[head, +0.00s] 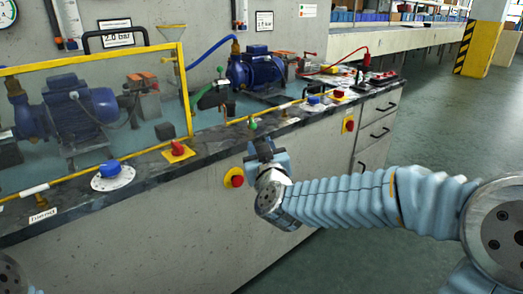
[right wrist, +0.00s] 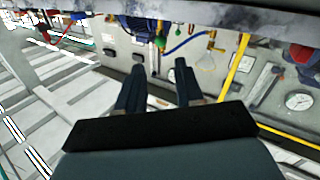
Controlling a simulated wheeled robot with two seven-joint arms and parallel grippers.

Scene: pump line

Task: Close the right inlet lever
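My right gripper (head: 264,146) is in front of the bench's front edge, to the right of and below that lever, and touches nothing that I can make out. In the right wrist view its two dark fingers (right wrist: 157,82) stand apart with nothing between them. A green part (right wrist: 160,42) shows beyond them, small and blurred. My left gripper is out of view.
A small green knob (head: 253,124) sits at the bench edge just above my right gripper. A red emergency button (head: 234,178) is on the bench front. A clear guard with a yellow frame (head: 182,90) covers the left pump (head: 80,112). The floor at right is free.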

